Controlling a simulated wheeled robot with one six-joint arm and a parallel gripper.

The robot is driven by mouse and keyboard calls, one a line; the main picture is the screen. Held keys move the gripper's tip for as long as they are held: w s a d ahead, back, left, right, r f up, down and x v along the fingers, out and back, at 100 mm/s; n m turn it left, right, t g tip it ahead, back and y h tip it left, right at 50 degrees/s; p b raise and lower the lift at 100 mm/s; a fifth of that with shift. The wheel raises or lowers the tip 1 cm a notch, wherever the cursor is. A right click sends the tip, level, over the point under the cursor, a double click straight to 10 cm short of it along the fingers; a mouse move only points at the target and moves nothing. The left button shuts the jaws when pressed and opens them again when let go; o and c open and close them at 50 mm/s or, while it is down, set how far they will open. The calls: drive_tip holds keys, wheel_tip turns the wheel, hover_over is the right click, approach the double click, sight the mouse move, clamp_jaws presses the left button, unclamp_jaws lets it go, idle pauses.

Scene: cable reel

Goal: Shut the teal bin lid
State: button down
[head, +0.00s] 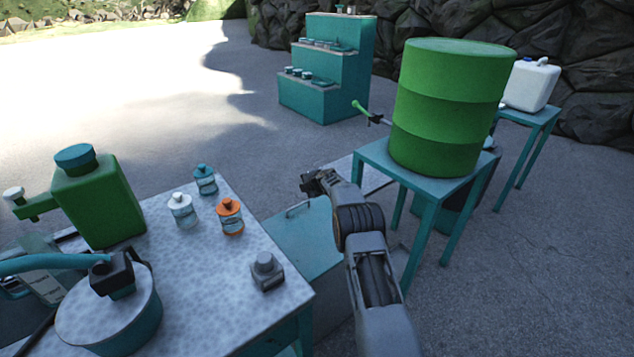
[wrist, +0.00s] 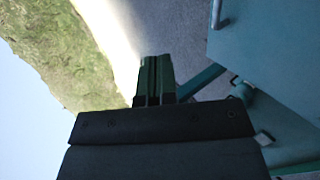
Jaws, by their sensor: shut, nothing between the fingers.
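A teal box-like bin (head: 318,258) stands on the ground between the speckled table and the teal stand. Its flat teal top, which looks like the lid (head: 290,232), has a thin metal handle near its far left edge. I cannot tell whether the lid is fully down, as my arm and the table hide parts of it. My gripper (head: 316,183) is over the far side of the bin, apart from the handle. In the wrist view, the fingers (wrist: 152,80) are together and empty. Teal panels (wrist: 270,50) with a handle show at the right there.
The speckled table (head: 200,265) with bottles and a green container (head: 98,200) is left of the bin. A green barrel (head: 447,110) on a teal stand (head: 375,160) is close on the right. A stepped teal shelf (head: 330,95) is farther back; open paving lies between.

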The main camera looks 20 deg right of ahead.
drive_tip(key=v, duration=0.9)
drive_tip(key=s+d+f+m+h, duration=0.2)
drive_tip(key=s+d+m+h, duration=0.3)
drive_tip(key=m, duration=0.3)
drive_tip(key=s+d+r+m+g+h+p, duration=0.1)
drive_tip(key=s+r+m+g+h+p, duration=0.3)
drive_tip(key=s+m, duration=0.6)
drive_tip(key=s+a+r+m+g+y+p, duration=0.1)
drive_tip(key=s+a+r, duration=0.3)
drive_tip(key=s, duration=0.5)
drive_tip(key=s+a+r+m+g+y+p, duration=0.1)
drive_tip(key=s+a+r, duration=0.4)
drive_tip(key=s, duration=0.5)
drive_tip(key=s+a+r+m+g+y+p, duration=0.1)
drive_tip(key=s+a+r+y+p, duration=0.2)
drive_tip(key=s+a+r, duration=0.2)
drive_tip(key=s+r, duration=0.3)
drive_tip(key=s, duration=0.1)
drive_tip(key=shift+s+a+r+m+y, duration=0.25)
drive_tip(key=shift+r+m+y, duration=0.05)
drive_tip(key=shift+r+m, duration=0.1)
